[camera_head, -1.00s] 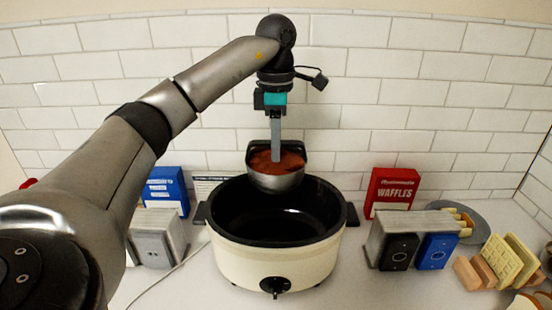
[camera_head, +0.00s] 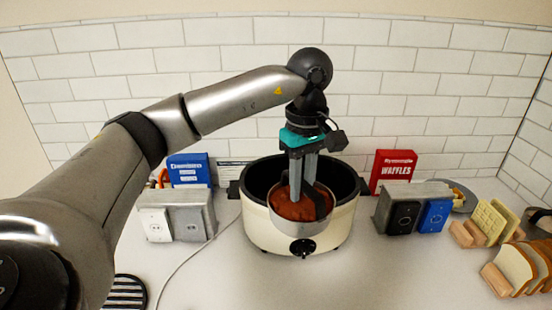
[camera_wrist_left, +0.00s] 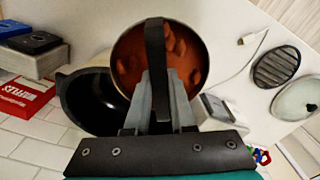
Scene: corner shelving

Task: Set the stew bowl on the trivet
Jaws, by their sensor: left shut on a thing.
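The stew bowl (camera_head: 294,209), a metal bowl of red-brown stew with a black handle over its top, hangs in front of the cooker's front rim and hides part of it. It also shows in the left wrist view (camera_wrist_left: 183,64), roughly level. My left gripper (camera_head: 305,192) points down and is shut on the bowl's handle; its fingers also show in the left wrist view (camera_wrist_left: 158,98). The trivet (camera_head: 126,291), round, dark and slatted, lies bare on the counter at the lower left, cut by the frame edge. It shows whole in the left wrist view (camera_wrist_left: 276,66). My right gripper is out of view.
A cream slow cooker (camera_head: 270,232) with a black open pot stands behind the bowl. Bread slices (camera_head: 518,268) lie far right. The front middle counter is clear.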

